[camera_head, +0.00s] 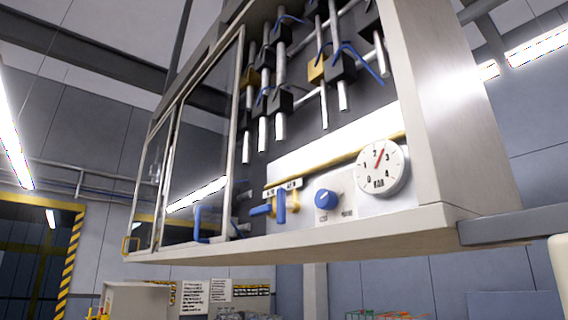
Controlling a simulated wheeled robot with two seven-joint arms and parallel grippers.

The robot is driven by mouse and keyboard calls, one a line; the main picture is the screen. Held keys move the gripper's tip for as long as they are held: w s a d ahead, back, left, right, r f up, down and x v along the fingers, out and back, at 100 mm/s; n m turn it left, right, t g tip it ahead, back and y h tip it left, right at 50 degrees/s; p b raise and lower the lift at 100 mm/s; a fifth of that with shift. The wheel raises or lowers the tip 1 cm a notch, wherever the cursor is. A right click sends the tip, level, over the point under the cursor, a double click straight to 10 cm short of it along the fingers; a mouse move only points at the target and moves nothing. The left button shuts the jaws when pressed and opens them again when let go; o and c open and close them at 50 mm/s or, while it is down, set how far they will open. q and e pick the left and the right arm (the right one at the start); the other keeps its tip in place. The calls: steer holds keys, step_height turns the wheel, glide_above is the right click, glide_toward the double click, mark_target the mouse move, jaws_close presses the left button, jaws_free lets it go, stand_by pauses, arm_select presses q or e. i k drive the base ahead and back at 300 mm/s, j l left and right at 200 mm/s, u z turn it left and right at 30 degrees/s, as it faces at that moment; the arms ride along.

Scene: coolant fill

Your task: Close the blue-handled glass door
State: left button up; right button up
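The glass door with the blue handle is a tall framed pane (207,130) on the front of a pale metal cabinet, seen from below. Its blue handle (197,224) is a vertical bar low on the door. The cabinet front to the right of this door is uncovered, so the door stands open; whether it slides or swings I cannot tell. A second glass door (150,180) with a yellow handle (130,245) is farther left. Neither of my grippers is in view.
The uncovered bay holds several pipes with black and brass blocks (283,102), blue levers (281,206), a blue knob (326,198) and a white dial gauge (380,168). The cabinet's lower edge (300,240) juts out.

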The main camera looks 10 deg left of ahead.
mark_target(225, 237)
steer(key=i+j, duration=0.2)
steer(key=j, duration=0.2)
steer(key=i+j+u, duration=0.15)
steer(key=j, duration=0.2)
steer(key=i+j, duration=0.25)
steer(key=j, duration=0.15)
